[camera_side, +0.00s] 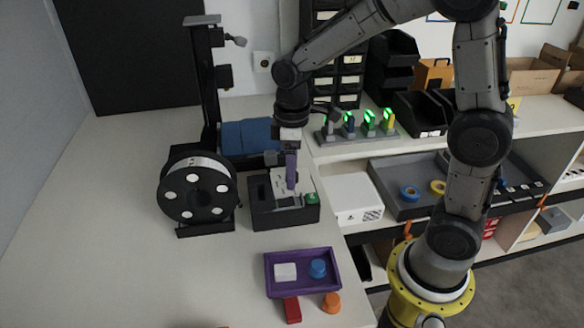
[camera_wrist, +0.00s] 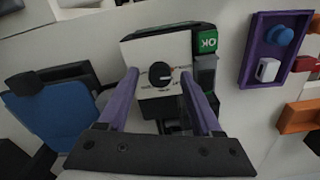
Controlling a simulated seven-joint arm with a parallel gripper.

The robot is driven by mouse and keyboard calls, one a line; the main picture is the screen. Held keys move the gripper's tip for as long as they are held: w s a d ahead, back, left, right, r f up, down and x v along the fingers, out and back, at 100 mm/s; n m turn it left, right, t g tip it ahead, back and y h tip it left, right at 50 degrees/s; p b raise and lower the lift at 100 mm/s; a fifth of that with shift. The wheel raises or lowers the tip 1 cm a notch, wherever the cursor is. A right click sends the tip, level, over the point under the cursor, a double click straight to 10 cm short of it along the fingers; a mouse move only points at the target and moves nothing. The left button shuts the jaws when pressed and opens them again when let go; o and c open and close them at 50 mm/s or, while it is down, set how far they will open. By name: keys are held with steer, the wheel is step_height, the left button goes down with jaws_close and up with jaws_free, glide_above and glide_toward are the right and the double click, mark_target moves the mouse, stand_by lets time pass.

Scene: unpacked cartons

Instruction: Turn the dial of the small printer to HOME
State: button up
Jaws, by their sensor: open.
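The small printer has a black upright column (camera_side: 208,85), a blue plate (camera_side: 247,136) and a black box (camera_side: 268,216) in front with a pale panel. In the wrist view the pale panel (camera_wrist: 140,50) carries a round black dial (camera_wrist: 160,74) with a light pointer mark, seemingly toward the right. Small labels around it are too small to read. My gripper (camera_side: 291,188) points down over the panel and hides the dial in the side view. Its purple fingers are open, one on each side of the dial in the wrist view; contact cannot be told.
A green OK button (camera_wrist: 207,42) sits beside the panel. A black spool (camera_side: 197,190) stands left of the box. A purple tray (camera_side: 303,284) holds white and blue pieces, with red (camera_side: 292,309) and orange (camera_side: 331,303) pieces in front. The table's left side is clear.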

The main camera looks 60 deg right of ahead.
steer(key=shift+c, duration=0.2)
jaws_close()
stand_by(0.3)
steer(key=m, duration=0.4)
steer(key=shift+m, duration=0.3)
steer(key=m, duration=0.9)
steer(key=shift+m, duration=2.1)
